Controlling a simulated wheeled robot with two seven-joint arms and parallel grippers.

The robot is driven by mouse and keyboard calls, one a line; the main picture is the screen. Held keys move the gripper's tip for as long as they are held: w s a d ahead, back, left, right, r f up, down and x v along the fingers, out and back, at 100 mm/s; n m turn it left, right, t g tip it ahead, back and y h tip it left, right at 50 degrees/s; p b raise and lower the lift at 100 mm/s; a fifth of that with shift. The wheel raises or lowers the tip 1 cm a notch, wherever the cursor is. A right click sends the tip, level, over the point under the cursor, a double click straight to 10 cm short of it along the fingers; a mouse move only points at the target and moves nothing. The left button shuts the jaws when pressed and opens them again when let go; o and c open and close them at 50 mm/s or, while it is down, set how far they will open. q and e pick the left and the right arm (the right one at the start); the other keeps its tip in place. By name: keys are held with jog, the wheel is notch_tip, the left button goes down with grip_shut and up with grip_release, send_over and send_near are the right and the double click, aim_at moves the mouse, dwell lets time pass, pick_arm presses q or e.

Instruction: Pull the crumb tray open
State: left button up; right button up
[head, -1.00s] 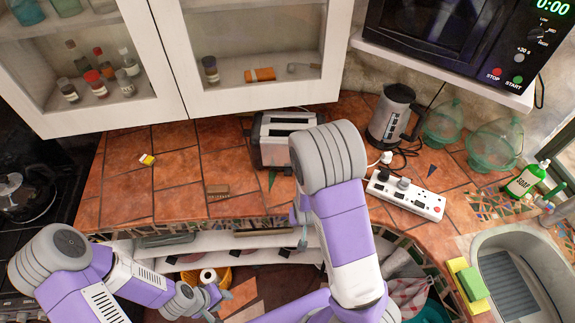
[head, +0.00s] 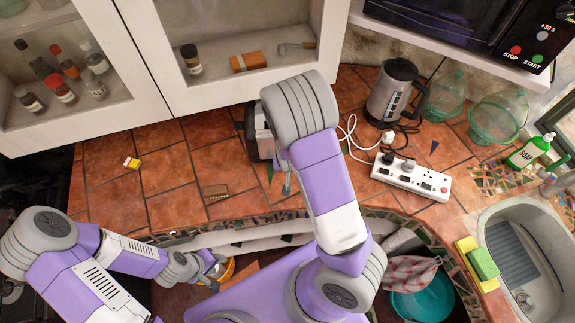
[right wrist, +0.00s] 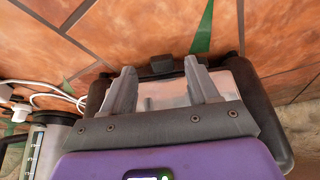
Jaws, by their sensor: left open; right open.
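The toaster (head: 262,122) stands on the tiled counter, mostly hidden behind my right arm in the head view. In the right wrist view its metal body (right wrist: 165,95) and dark ends show behind my right gripper (right wrist: 160,75). That gripper is open, its two fingers spread over the toaster's near side. A small dark knob (right wrist: 162,64) shows just beyond the fingertips. I cannot make out the crumb tray. Whether the fingers touch the toaster is unclear. My left gripper (head: 214,278) is open and empty, low in front of the counter edge, away from the toaster.
A kettle (head: 392,95) and a white power strip (head: 411,177) with cables are right of the toaster. Cabinets (head: 235,60) hang behind; a sink (head: 520,260) is at right.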

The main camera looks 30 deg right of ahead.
jog(key=shift+x, duration=1.45)
jog(key=shift+w+r, duration=0.1)
grip_shut()
